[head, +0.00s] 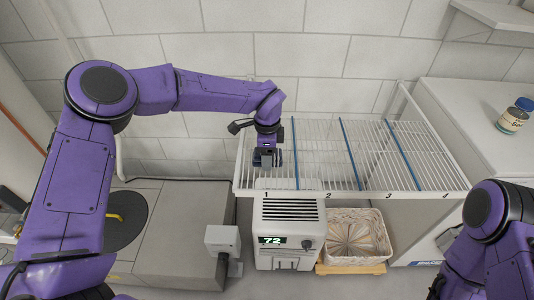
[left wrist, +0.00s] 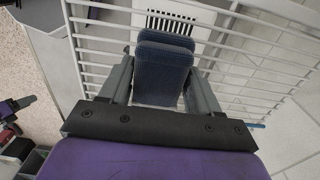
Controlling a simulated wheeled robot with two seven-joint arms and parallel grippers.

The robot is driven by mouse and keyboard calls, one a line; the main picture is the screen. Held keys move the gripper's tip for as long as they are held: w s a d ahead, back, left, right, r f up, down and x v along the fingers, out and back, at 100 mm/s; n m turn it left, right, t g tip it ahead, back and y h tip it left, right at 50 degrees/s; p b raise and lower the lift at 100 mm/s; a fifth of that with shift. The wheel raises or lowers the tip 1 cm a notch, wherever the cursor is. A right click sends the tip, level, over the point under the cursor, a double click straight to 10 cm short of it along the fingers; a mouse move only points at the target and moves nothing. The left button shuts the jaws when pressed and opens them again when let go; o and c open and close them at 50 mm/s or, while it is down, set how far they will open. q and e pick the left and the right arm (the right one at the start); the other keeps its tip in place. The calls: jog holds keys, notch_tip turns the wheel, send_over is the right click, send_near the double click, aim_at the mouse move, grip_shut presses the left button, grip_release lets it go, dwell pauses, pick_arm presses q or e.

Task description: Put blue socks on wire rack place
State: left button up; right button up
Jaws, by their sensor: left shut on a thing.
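The blue socks (left wrist: 160,72), a folded dark blue bundle, sit between the two fingers of my left gripper (left wrist: 160,85) in the left wrist view. My left gripper (head: 267,160) is shut on them and points down over section 1 of the white wire rack (head: 350,192), at its left end. Blue dividers split the rack into sections numbered 1 to 3 and beyond along the front edge. Whether the socks touch the wires is hard to tell. My right arm shows at the lower right of the head view, but its gripper is out of view.
Below the rack stand a white heater (head: 288,222) reading 72 and a woven basket (head: 355,235) on a wooden base. A jar with a blue lid (head: 514,115) stands on the white surface at right. The rack's visible sections look empty.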

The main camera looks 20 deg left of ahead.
pick_arm(q)
jog(key=shift+f, duration=0.2)
jog(key=o, duration=1)
jog(key=shift+o, duration=0.2)
notch_tip(320, 180, up, 12)
jog(key=b, duration=0.1)
jog(key=shift+r, duration=0.25)
